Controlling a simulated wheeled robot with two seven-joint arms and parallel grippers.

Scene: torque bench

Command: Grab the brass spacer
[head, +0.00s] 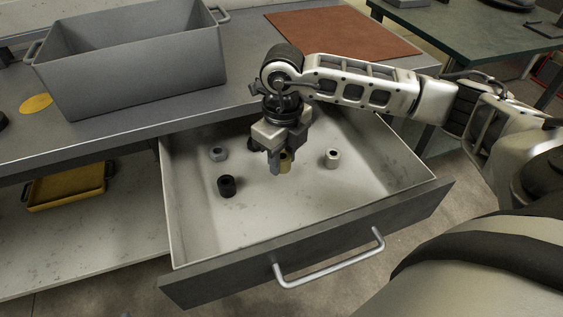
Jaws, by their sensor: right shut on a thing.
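The brass spacer (286,163) is a small gold-coloured piece inside the open drawer, partly hidden by my gripper's fingers. My right gripper (280,165) points down into the drawer and is shut on the brass spacer. I cannot tell whether the spacer touches the drawer floor. The drawer (330,190) is pulled out from the bench and has a pale inside. My left gripper is not in view.
In the drawer are a black spacer (227,186), a grey nut (218,154), a pale spacer (332,158) and a dark piece (251,144) beside my gripper. A grey bin (140,70) and a brown mat (340,33) are on the bench (240,80). The drawer handle (335,265) sticks out in front.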

